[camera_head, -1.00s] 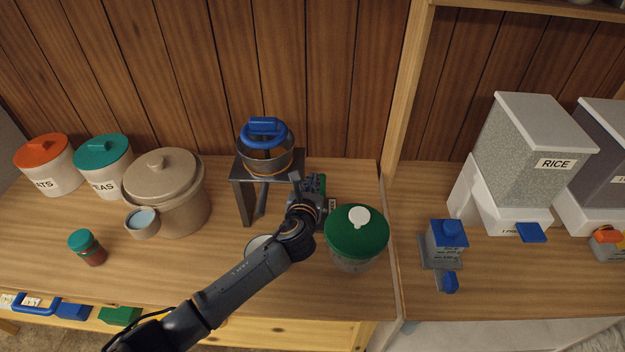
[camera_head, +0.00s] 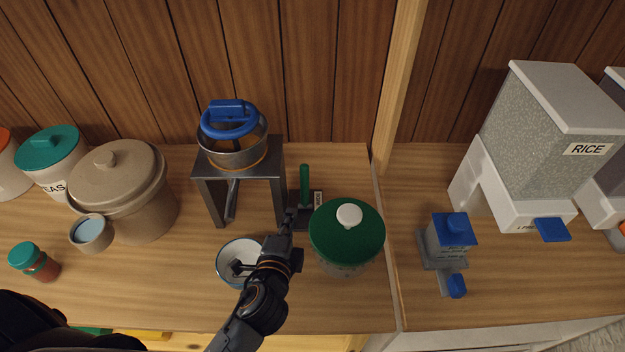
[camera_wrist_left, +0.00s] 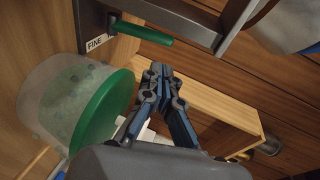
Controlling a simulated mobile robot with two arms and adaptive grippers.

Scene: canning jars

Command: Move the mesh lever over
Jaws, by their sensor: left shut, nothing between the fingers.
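The mesh lever is a green handle (camera_head: 304,184) on a dark plate, just right of the grey metal stand. In the left wrist view the green lever (camera_wrist_left: 145,33) lies at the top, beside a small "FINE" label (camera_wrist_left: 97,43). My left gripper (camera_head: 291,213) is in front of the lever and seems apart from it. In the left wrist view its fingertips (camera_wrist_left: 157,72) are together and empty, below the lever. My right gripper is not in view.
A green-lidded container (camera_head: 346,236) stands close right of my gripper. A white bowl (camera_head: 228,252) is left of my wrist, partly hidden. The grey stand (camera_head: 273,163) carries a sieve pot with a blue handle (camera_head: 230,118). A beige crock (camera_head: 150,212) stands farther left.

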